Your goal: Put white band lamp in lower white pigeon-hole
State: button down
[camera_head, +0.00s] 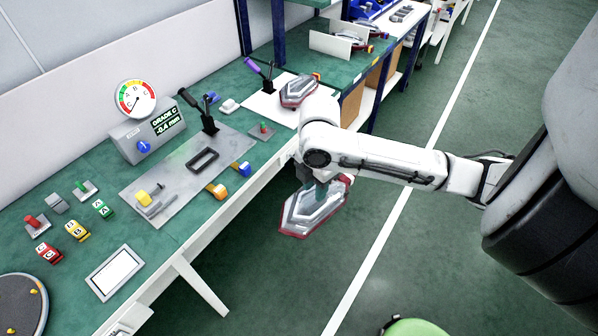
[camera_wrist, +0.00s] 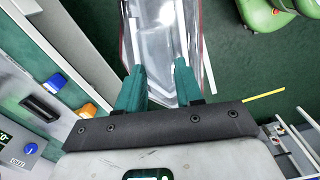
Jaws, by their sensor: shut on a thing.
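A tail lamp (camera_head: 314,210) with a red rim and a pale, whitish band through its middle hangs in my gripper (camera_head: 322,187), out over the floor in front of the bench. In the wrist view my gripper's green fingers (camera_wrist: 159,76) are closed on the near end of the lamp (camera_wrist: 160,30), which points away from the wrist. I cannot confirm from its look alone that it is the white band lamp. No white pigeon-hole can be made out for certain in either view.
The green bench (camera_head: 85,205) runs along the left with a dial gauge (camera_head: 136,98), a grey plate and coloured blocks. A second lamp (camera_head: 298,90) lies on a white mat (camera_head: 262,105). A green stool (camera_head: 413,327) stands at the bottom. The floor right of the bench is mostly clear.

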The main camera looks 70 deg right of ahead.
jog(key=w+a+f+m, duration=0.35)
jog(key=w+a, duration=0.25)
jog(key=a, duration=0.3)
jog(key=w+a+f+m, duration=0.3)
jog(key=w+a+m, duration=0.2)
jog(key=a, duration=0.3)
jog(key=w+a+f+m, duration=0.4)
jog(key=w+a, duration=0.2)
jog(key=a, duration=0.3)
jog(key=s+f, duration=0.5)
jog(key=shift+s+d, duration=0.3)
jog(key=shift+s, duration=0.05)
jog(key=shift+a, duration=0.1)
